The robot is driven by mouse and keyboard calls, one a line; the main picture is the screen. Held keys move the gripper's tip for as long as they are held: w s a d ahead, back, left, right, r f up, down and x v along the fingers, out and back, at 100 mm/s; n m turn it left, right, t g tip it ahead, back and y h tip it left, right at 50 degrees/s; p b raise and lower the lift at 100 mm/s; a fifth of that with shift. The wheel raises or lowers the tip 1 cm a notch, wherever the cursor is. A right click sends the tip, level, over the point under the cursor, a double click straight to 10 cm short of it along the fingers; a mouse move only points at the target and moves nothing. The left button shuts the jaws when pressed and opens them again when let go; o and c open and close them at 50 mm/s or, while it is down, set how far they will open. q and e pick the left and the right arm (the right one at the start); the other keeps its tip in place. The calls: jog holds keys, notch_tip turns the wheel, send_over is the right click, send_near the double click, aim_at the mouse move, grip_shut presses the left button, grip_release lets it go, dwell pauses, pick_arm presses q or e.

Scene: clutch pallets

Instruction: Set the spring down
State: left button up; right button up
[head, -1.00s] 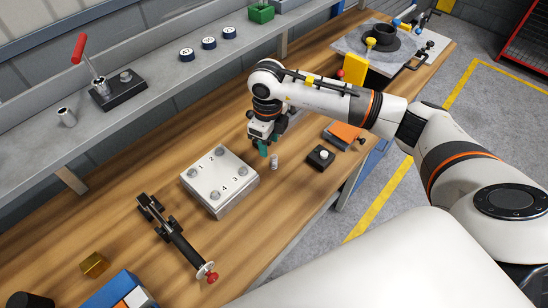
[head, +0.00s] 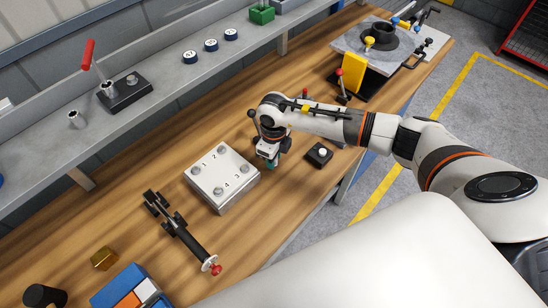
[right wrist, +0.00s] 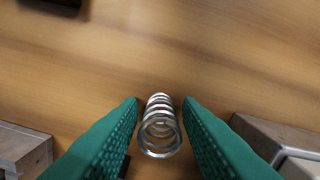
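The silver coil spring (right wrist: 160,127) shows in the right wrist view, upright between the two green fingers, over the wooden tabletop. My right gripper (right wrist: 161,102) is open around it, with a narrow gap visible on each side. In the head view my right gripper (head: 270,164) is low over the bench, just right of the metal block numbered 1 to 4 (head: 222,185). The spring is hidden there by the gripper. Whether its foot touches the table is hard to tell. My left gripper is not in view.
A black box with a white button (head: 319,154) is close to the right of the gripper. A black clamp with a red tip (head: 180,230) lies front left. A shelf (head: 150,110) runs along the back.

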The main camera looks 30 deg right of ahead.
grip_shut()
